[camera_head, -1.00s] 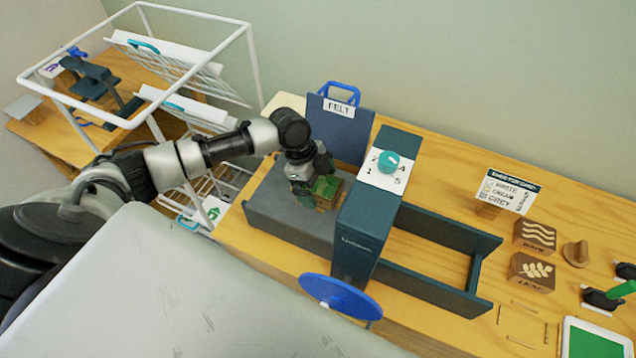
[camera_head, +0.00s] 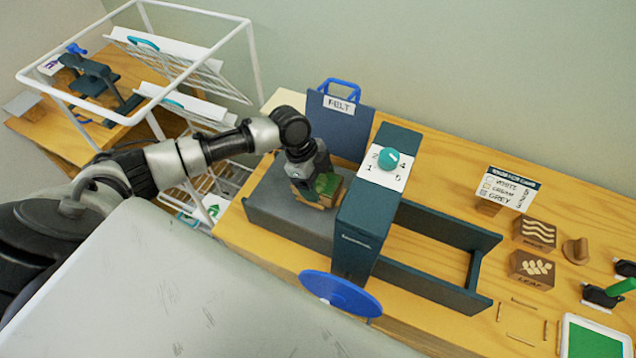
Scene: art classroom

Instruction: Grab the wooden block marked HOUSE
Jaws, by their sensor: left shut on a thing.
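My left gripper (camera_head: 310,188) points down over the grey bed of the press, left of its dark upright. It is shut on a wooden block (camera_head: 327,189) with a green top face. The gripper covers part of the block, and no HOUSE marking can be read on it. Two other wooden blocks stand on the table at right: one with wavy lines (camera_head: 534,233) and one marked LEAF (camera_head: 531,268). My right gripper is not in view.
The dark press (camera_head: 362,231) has a teal dial (camera_head: 389,158) on top and a blue wheel (camera_head: 340,294) in front. A FELT board (camera_head: 340,128) stands behind. A white wire rack (camera_head: 250,60) is at left. A sign (camera_head: 508,189) and green tray (camera_head: 596,340) are at right.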

